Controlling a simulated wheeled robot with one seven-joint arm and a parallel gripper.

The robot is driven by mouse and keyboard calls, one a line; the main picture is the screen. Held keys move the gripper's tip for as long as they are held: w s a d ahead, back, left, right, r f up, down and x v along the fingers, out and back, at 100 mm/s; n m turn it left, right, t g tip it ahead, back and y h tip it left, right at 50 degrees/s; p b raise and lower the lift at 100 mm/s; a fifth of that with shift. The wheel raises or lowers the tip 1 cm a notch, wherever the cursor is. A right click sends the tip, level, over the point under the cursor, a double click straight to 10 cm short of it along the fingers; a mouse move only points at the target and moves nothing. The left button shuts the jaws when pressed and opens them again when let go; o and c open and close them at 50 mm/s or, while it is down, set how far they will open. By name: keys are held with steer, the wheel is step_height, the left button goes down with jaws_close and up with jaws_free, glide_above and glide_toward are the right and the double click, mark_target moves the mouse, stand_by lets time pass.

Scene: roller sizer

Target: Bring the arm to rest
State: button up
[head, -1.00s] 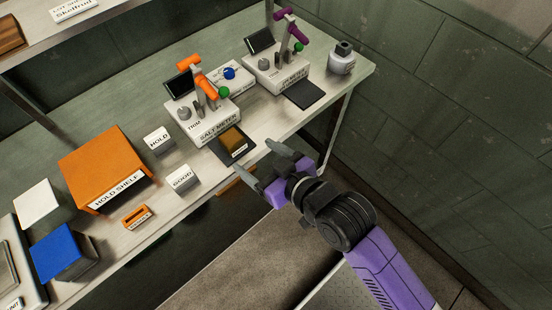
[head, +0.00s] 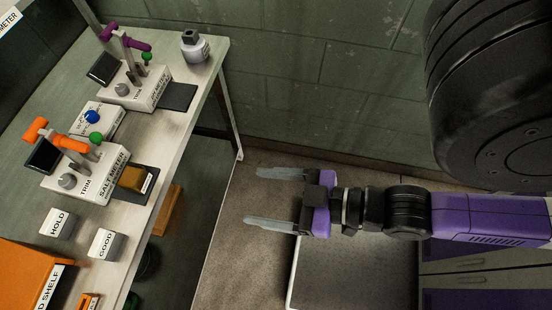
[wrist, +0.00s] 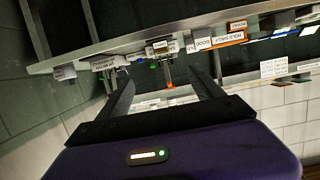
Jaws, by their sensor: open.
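My gripper (head: 277,197) is open and empty in the head view, its two grey fingers spread apart and pointing left. It is over the floor, to the right of the bench and apart from it. In the wrist view my gripper (wrist: 163,98) shows its two dark fingers with nothing between them. The purple arm stretches from the right edge of the head view. The salt meter (head: 112,172) with an orange lever stands on the bench, a brown block (head: 134,178) on its dark pad.
The bench (head: 190,130) runs along the left. It holds a second meter (head: 155,87) with a purple lever, HOLD (head: 57,222) and GOOD (head: 104,244) blocks, an orange hold shelf (head: 25,265) and a grey bottle (head: 196,48). The floor between bench and gripper is clear.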

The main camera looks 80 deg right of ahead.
steer(key=shift+s+r, duration=0.75)
steer(key=shift+s, duration=0.35)
stand_by(0.6)
